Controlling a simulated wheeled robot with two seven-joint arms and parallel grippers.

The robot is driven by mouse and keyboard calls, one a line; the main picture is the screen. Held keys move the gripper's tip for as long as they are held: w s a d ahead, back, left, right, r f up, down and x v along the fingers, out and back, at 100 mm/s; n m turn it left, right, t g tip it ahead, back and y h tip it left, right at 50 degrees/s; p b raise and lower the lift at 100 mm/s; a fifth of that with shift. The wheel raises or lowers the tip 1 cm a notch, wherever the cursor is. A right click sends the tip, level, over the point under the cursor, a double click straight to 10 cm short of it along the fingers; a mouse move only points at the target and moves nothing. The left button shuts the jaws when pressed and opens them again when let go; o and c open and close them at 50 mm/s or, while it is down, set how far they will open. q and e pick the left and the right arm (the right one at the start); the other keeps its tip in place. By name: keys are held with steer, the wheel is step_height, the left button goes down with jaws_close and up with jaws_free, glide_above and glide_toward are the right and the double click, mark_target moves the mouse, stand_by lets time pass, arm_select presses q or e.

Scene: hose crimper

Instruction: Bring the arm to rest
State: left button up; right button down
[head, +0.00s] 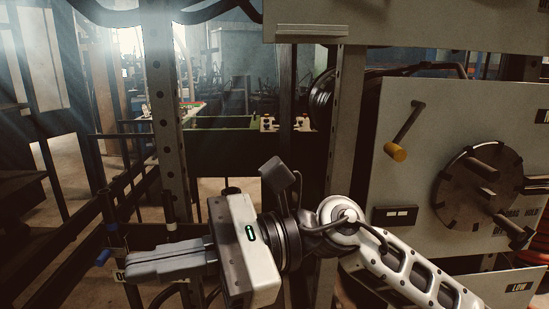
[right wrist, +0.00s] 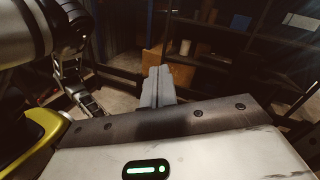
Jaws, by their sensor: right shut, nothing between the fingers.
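My right arm reaches in from the lower right of the head view. My right gripper (head: 130,266) is shut and empty, with its grey fingers together and pointing left. It hangs in the air in front of the metal frame, left of the machine panel. In the right wrist view the closed fingers (right wrist: 160,72) point away from the camera with nothing between them. My left gripper is not in the head view. Pale arm links show at the left of the right wrist view, without a clear gripper.
A machine panel (head: 402,225) stands on the right, with a yellow-knobbed crank (head: 396,151) and a round turret with handles (head: 477,187). A perforated upright post (head: 162,100) rises behind my gripper. Dark rails (head: 63,263) run at left. Dark shelving (right wrist: 225,55) shows in the right wrist view.

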steer(key=w+d+f+m+t+y, duration=0.1)
steer(key=w+d+m+t+y, duration=0.25)
steer(key=m+t, duration=0.55)
steer(key=w+d+f+m+t+y, duration=0.25)
steer(key=w+m+t, duration=0.2)
steer(key=m, duration=0.85)
steer(key=w+d+f+m+t+h, duration=0.2)
steer(key=d+f+m+t+h, duration=0.4)
steer(key=m, duration=0.6)
steer(key=w+d+f+m+t+h, duration=0.25)
steer(key=f+m+t+h, duration=0.3)
steer(key=f+m, duration=0.4)
steer(key=s+d+f+m+g+h, duration=0.4)
steer(key=s+f+m, duration=0.3)
steer(key=f, duration=0.4)
steer(key=s+d+f+m+g+h, duration=0.4)
steer(key=s+d+f+m, duration=0.3)
steer(key=f, duration=0.5)
steer(key=shift+s+m, duration=0.75)
steer(key=shift+m, duration=0.3)
steer(key=shift+d+h, duration=0.1)
steer(key=shift+h, duration=0.15)
